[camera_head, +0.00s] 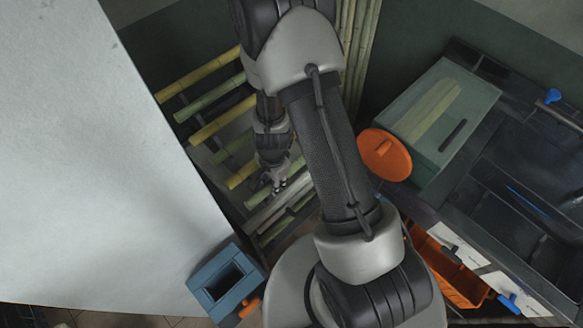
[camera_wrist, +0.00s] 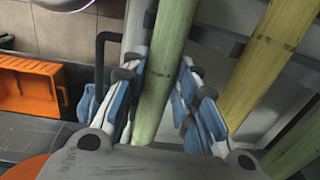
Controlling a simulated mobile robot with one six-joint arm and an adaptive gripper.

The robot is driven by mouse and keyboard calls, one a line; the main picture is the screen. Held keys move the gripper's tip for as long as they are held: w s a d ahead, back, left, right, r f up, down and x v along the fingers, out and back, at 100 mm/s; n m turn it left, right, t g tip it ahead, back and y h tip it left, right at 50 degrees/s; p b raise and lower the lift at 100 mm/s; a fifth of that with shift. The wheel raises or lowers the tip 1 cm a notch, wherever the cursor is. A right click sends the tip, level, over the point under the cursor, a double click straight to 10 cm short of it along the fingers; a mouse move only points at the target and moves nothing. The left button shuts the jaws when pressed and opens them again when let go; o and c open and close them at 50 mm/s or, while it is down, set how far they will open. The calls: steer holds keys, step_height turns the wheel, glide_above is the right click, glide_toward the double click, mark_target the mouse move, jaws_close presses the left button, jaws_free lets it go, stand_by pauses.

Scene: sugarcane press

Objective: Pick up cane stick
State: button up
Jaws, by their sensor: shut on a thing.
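A pale green cane stick (camera_wrist: 168,70) runs lengthwise between the blue-padded fingers of my gripper (camera_wrist: 160,88) in the wrist view, and they are shut on it. More cane sticks lie to its right, a green one (camera_wrist: 262,45) and a yellow one (camera_wrist: 272,75). In the head view my gripper (camera_head: 277,187) is low over the slatted rack, at the lower end of a row of yellow and green cane sticks (camera_head: 208,95). My arm hides part of the rack, and I cannot tell the held stick's full length there.
A grey-green box (camera_head: 418,100) and an orange disc (camera_head: 384,157) stand to the right of my arm. An orange bin (camera_head: 447,268) is at the lower right and a blue box (camera_head: 212,290) at the lower left. A large white panel (camera_head: 85,170) borders the rack's left.

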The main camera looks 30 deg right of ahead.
jaws_close()
steer(key=shift+r, duration=0.1)
